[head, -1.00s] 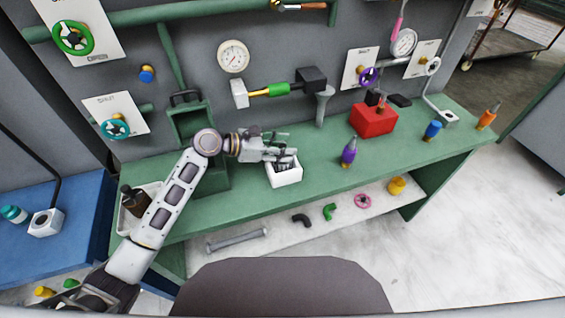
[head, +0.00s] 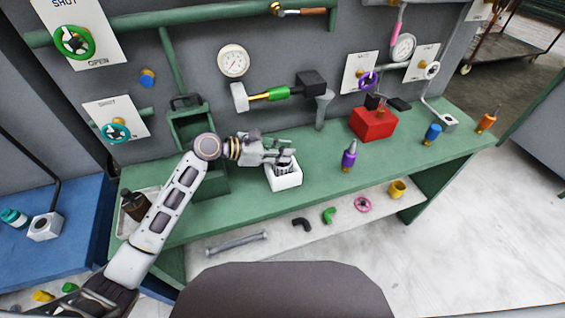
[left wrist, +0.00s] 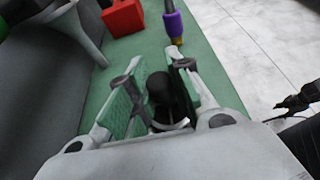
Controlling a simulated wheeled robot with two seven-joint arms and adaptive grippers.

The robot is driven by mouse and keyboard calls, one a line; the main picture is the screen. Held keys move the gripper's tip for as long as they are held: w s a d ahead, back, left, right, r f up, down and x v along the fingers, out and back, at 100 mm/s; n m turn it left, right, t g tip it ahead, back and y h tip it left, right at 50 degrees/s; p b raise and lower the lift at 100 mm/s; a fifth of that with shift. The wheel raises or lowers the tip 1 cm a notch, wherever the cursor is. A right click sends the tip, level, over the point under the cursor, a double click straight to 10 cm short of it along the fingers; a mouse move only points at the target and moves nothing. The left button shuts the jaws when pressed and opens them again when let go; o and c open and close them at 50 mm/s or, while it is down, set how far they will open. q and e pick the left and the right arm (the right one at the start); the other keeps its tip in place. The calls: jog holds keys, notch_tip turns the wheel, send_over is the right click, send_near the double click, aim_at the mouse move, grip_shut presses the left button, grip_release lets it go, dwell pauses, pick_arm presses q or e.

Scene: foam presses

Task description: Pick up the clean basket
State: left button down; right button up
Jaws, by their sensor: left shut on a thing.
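The basket (head: 284,168), grey with dark slots, stands in a white square holder (head: 285,182) on the green bench. My left gripper (head: 288,153) reaches in from the left and is shut on the basket's upper part. In the left wrist view, a dark rounded part (left wrist: 160,90) of the basket shows between the two fingers of my left gripper (left wrist: 155,82). The basket's lower part is hidden by the holder.
A purple-and-yellow bottle (head: 349,155) and a red box (head: 373,124) stand to the right. A grey funnel (head: 323,108) and a green pipe handle (head: 277,93) are behind. A brown bottle (head: 134,205) sits in a tray at left. Bench between holder and purple bottle is clear.

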pick_arm(q)
jog(key=shift+r, duration=0.8)
notch_tip(320, 180, up, 7)
jog(key=shift+f+p, duration=0.1)
jog(key=shift+p, duration=0.25)
jog(key=shift+r, duration=0.8)
pick_arm(e)
jog(key=shift+w+a+r, duration=0.35)
jog(key=shift+w+r, duration=0.1)
jog(key=shift+w, duration=0.15)
